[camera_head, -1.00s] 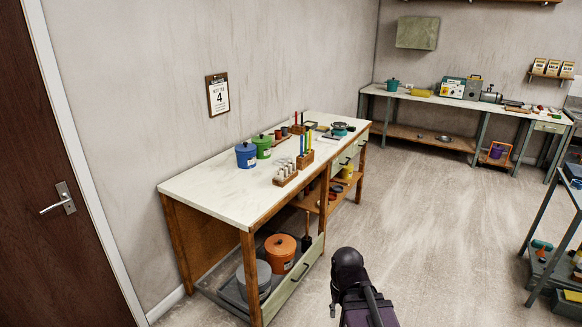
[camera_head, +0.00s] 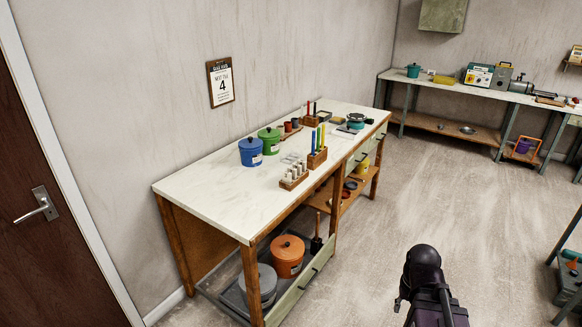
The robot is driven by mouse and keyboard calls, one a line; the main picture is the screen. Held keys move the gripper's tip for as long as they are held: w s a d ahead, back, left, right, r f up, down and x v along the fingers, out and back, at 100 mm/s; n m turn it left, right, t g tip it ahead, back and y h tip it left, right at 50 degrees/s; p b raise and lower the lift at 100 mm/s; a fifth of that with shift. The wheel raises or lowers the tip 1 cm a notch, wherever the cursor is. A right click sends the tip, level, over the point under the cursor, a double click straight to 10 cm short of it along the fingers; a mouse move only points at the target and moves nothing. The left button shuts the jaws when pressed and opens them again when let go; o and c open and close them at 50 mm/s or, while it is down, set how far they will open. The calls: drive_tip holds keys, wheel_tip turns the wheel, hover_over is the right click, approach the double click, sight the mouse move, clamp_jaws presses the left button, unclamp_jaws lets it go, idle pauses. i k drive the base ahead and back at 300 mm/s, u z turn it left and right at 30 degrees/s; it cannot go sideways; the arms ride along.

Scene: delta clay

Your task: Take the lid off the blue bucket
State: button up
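The blue bucket (camera_head: 251,153) stands upright on the white-topped workbench (camera_head: 205,200), near the wall. Its blue lid (camera_head: 250,143) sits on top of it and has a small knob. A pale label shows on its front. Part of my own arm (camera_head: 428,280) shows at the bottom right, well apart from the bench. My gripper is not in the picture.
A green lidded bucket (camera_head: 270,139) stands close to the right of the blue one. A wooden block with pale pegs (camera_head: 294,177) and a rack with coloured sticks (camera_head: 317,157) stand near the front edge. The bench's left end is clear. Open floor (camera_head: 390,235) lies right of the bench.

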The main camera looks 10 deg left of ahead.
sight(250, 143)
drive_tip(key=u, duration=0.3)
drive_tip(key=i, duration=0.85)
drive_tip(key=u, duration=0.5)
